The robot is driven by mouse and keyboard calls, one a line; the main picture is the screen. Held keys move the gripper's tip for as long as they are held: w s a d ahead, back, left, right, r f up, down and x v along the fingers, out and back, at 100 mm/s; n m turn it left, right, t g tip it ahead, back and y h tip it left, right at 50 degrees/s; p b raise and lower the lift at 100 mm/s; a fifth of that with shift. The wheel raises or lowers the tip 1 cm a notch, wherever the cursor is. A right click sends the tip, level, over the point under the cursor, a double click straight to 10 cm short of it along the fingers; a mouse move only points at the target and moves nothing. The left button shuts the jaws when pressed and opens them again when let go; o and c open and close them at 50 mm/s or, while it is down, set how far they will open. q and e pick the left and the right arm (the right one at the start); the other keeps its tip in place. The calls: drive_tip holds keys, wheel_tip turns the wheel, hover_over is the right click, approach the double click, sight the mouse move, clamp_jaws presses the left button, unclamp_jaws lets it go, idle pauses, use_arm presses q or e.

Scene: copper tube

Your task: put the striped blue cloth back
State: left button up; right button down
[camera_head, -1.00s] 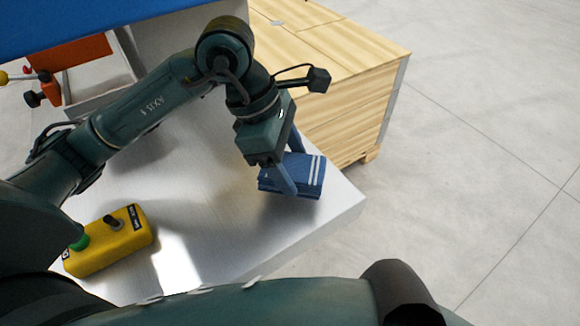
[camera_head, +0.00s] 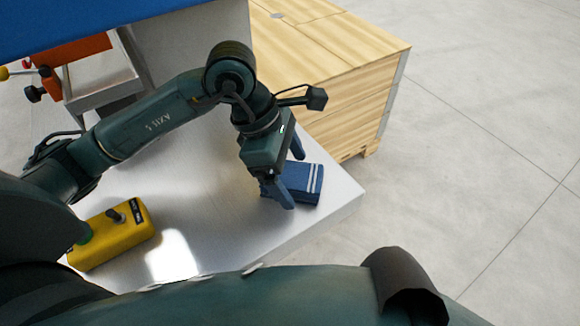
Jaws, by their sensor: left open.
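The striped blue cloth (camera_head: 306,184) is folded and lies on the right part of the silver metal surface, with two pale stripes near its right end. My left gripper (camera_head: 292,180) is open, with its blue-grey fingers at the cloth. One finger is in front of the cloth's left part and the other shows behind its upper edge. Whether the fingers touch the cloth cannot be told. The arm's wrist hides part of the area behind. My right gripper is not in view, though a large dark green arm link of mine crosses the bottom.
A yellow control box (camera_head: 118,238) with a black knob and a green button is on the metal surface (camera_head: 215,215) at the lower left. A wooden cabinet (camera_head: 350,80) stands behind. An orange part with a metal tray (camera_head: 105,80) is at the upper left. Grey floor is free at right.

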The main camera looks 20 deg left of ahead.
use_arm(q)
drive_tip(key=v, duration=0.7)
drive_tip(key=shift+r+b, duration=0.4)
drive_tip(key=shift+f, duration=0.1)
